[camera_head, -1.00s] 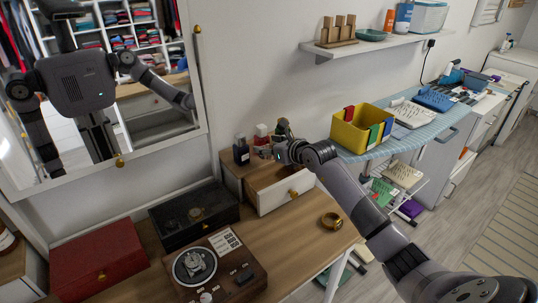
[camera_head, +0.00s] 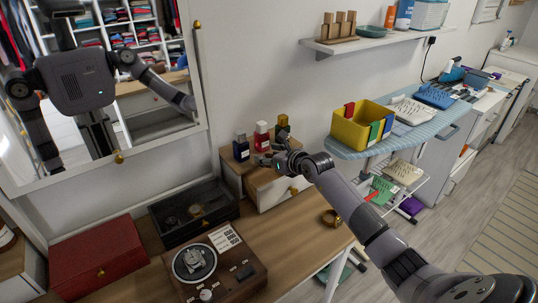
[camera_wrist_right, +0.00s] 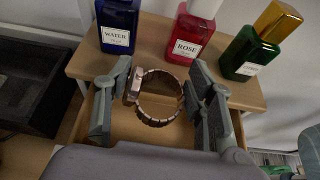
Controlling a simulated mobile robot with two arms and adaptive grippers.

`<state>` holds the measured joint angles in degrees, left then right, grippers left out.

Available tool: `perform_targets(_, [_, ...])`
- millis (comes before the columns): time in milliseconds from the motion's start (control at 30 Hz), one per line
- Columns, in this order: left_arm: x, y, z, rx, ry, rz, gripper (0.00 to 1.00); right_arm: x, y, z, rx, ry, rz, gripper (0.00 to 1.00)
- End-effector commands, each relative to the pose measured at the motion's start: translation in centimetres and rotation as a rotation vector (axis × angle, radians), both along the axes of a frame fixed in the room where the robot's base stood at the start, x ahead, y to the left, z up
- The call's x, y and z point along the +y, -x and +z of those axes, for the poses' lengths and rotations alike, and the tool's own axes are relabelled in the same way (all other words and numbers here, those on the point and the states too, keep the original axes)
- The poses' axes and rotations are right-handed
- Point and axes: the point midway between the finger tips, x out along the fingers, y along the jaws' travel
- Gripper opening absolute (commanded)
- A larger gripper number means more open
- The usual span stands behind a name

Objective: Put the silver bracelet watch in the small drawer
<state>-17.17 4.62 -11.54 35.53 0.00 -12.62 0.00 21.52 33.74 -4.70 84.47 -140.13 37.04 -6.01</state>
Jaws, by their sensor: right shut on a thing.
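The metal bracelet watch (camera_wrist_right: 158,122) shows in the right wrist view between the two fingers of my right gripper (camera_wrist_right: 160,88). Its band forms a loop, with its face (camera_wrist_right: 134,85) near the left finger. My right gripper is shut on it, holding it over the open small drawer. The drawer's wooden inside (camera_wrist_right: 152,135) shows below the watch. In the head view, my right gripper (camera_head: 273,160) is above the drawer, whose pale front (camera_head: 272,194) is pulled out. The watch is too small to make out there. My left gripper is not directly in view.
Blue (camera_wrist_right: 118,25), red (camera_wrist_right: 188,38) and green (camera_wrist_right: 256,50) bottles stand on the unit top behind the drawer.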

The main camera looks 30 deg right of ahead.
Motion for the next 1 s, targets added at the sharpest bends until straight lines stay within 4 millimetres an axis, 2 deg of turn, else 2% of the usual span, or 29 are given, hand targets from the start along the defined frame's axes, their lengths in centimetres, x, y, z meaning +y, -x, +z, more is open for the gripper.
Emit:
perform_targets(333, [0.0,0.0,0.0,0.0,0.0,0.0,0.0,0.0,0.0,0.1,-0.001,0.0,0.0,0.7])
perform_targets(633, [0.0,0.0,0.2,0.0,0.0,0.001,0.0,0.0,0.0,0.3,-0.001,0.0,0.0,0.7])
perform_targets(767, [0.0,0.0,1.1,0.0,0.0,0.001,0.0,0.0,0.0,1.6,-0.003,0.001,-0.001,0.7])
perform_targets(867, [-0.1,0.0,0.7,0.0,0.001,0.002,0.0,-0.2,1.1,1.6,0.0,0.001,-0.001,0.7])
perform_targets(1000, [0.0,0.0,0.5,0.0,0.0,0.002,0.0,-0.3,3.5,2.6,0.0,0.004,0.002,0.7])
